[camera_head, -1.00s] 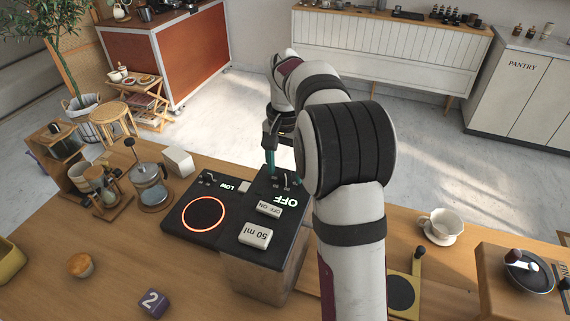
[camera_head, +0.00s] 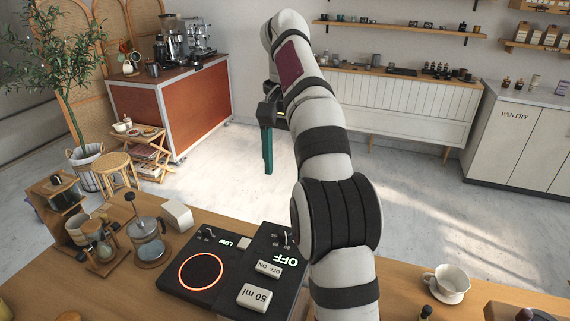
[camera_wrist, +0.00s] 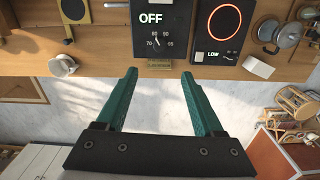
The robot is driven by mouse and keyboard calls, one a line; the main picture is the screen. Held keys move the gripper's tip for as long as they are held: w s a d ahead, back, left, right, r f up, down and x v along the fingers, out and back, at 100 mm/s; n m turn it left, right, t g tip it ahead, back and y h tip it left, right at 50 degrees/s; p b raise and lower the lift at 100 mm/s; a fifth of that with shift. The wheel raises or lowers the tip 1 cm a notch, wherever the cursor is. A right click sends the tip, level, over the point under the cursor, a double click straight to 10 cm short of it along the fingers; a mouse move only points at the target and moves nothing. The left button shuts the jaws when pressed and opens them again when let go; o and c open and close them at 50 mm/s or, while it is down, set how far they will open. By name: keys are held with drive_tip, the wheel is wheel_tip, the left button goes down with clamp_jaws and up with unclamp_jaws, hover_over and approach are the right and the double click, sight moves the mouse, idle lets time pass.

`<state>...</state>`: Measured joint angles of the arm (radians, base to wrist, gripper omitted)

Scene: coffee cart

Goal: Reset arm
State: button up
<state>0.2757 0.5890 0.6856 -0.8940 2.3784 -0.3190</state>
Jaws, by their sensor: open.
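My gripper (camera_head: 268,150) is raised in the air beyond the far edge of the cart, its green fingers pointing down. In the wrist view my gripper (camera_wrist: 161,75) shows two green fingers spread apart with nothing between them. The black dispenser box (camera_head: 262,299) reads OFF and bears a 50 ml block and a dial; it also shows ahead of the fingers in the wrist view (camera_wrist: 178,17). The hot plate (camera_head: 172,283) next to it has a glowing red ring and reads LOW. My arm hides part of the cart behind it.
A French press (camera_head: 146,231), a white block (camera_head: 177,216) and a wooden stand (camera_head: 58,197) are at the left of the wooden cart top (camera_head: 405,275). A white cup (camera_head: 449,282) sits at the right. The air above the floor beyond the cart is clear.

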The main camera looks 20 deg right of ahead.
drive_tip(key=s+a+f+n, duration=0.35)
drive_tip(key=s+a, duration=0.65)
drive_tip(key=s, duration=0.6)
drive_tip(key=s+a+f+y, duration=0.1)
drive_tip(key=s+a+f, duration=0.2)
drive_tip(key=s+f, duration=0.3)
drive_tip(key=s+a+f, duration=0.2)
drive_tip(key=s+f, duration=0.4)
drive_tip(key=s, duration=0.2)
drive_tip(key=shift+s+a+f+n+y, duration=0.25)
drive_tip(key=shift+s+a+n+y, duration=0.05)
drive_tip(key=shift+a+n+y, duration=0.1)
